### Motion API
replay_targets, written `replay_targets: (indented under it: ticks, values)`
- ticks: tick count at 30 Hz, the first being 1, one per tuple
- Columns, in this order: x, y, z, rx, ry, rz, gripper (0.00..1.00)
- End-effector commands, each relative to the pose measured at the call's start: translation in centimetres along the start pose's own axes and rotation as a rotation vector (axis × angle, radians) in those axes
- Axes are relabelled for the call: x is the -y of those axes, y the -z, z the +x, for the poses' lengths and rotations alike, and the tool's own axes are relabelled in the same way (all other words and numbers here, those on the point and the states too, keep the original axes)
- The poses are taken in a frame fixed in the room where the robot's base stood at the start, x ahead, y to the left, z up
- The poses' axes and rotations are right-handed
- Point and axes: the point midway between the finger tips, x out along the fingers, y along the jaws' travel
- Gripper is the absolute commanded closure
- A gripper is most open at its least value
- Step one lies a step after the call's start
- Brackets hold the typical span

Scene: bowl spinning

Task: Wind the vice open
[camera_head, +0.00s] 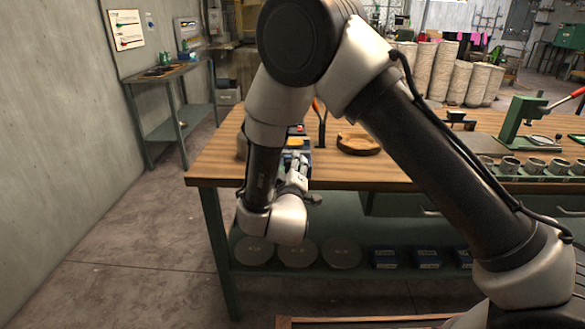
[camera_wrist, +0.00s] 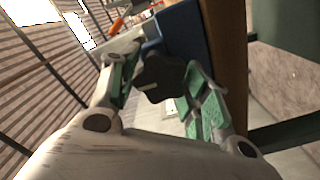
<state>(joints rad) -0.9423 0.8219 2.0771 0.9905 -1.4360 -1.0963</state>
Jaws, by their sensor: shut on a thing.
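The vice shows in the wrist view as a blue body (camera_wrist: 185,32) at the table's edge, with a black lobed knob (camera_wrist: 160,78) at its near end. My gripper (camera_wrist: 164,72) has its green-padded fingers on either side of the knob and is shut on it. In the head view my gripper (camera_head: 294,182) is at the front edge of the table, and the dark knob (camera_head: 313,199) shows beside it. My arm hides much of the vice (camera_head: 303,156) there. How far its jaws are apart cannot be told.
The wooden workbench (camera_head: 222,165) has a lower shelf with round discs (camera_head: 297,252) and blue boxes (camera_head: 385,258). A wooden bowl (camera_head: 358,143) and an orange-handled tool (camera_head: 320,118) are near the vice. A green press (camera_head: 517,122) and several cups stand at the right.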

Motion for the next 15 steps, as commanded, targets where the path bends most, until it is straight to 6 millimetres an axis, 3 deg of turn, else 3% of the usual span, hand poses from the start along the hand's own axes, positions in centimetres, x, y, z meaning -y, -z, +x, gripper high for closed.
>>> replay_targets:
  ticks: [15]
  values:
    - [0.08, 0.04, -0.03, -0.001, 0.001, -0.066, 0.77]
